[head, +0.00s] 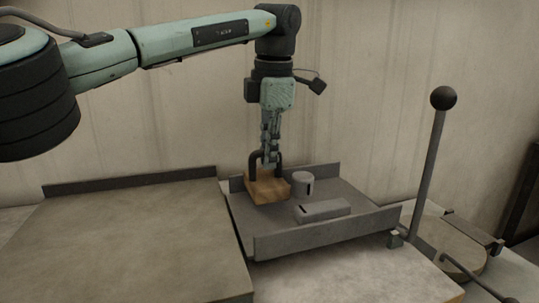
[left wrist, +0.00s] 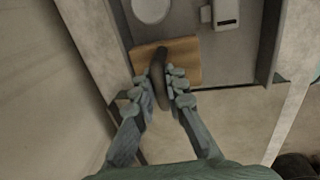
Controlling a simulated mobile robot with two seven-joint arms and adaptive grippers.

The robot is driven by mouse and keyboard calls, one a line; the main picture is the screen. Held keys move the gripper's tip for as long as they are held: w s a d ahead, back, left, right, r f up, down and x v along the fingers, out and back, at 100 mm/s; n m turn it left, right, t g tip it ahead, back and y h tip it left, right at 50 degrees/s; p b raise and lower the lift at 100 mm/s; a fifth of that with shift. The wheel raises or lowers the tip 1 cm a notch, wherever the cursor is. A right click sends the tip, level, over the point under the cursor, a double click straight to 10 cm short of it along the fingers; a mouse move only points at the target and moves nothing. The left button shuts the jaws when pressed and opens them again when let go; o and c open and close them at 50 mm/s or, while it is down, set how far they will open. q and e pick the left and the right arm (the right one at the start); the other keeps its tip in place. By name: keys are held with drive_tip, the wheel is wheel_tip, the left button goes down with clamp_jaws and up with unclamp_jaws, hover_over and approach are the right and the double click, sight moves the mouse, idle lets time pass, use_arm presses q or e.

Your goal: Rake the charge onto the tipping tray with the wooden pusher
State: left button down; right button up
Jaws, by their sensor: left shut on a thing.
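The wooden pusher (head: 267,188) is a light wooden block with a dark arched handle (head: 252,168). It is at the left end of the grey tipping tray (head: 330,230). My left gripper (head: 268,158) is shut on the handle, and the left wrist view shows the handle between its fingers (left wrist: 161,85) with the block (left wrist: 185,55) below.
A flat grey plate (head: 130,240) with a raised back edge lies left of the tray. The tray has upright walls along its back and front. A lever with a black ball knob (head: 443,98) stands at the tray's right, near a round pale vessel (head: 450,245).

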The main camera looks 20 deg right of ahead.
use_arm(q)
drive_tip(key=shift+a+r, duration=0.1)
drive_tip(key=shift+r, duration=0.8)
drive_tip(key=shift+a+r, duration=0.2)
drive_tip(key=shift+r, duration=1.5)
drive_tip(key=shift+a, duration=0.1)
use_arm(e)
drive_tip(key=shift+s+f, duration=0.5)
drive_tip(key=shift+f, duration=0.35)
drive_tip(key=shift+d, duration=0.2)
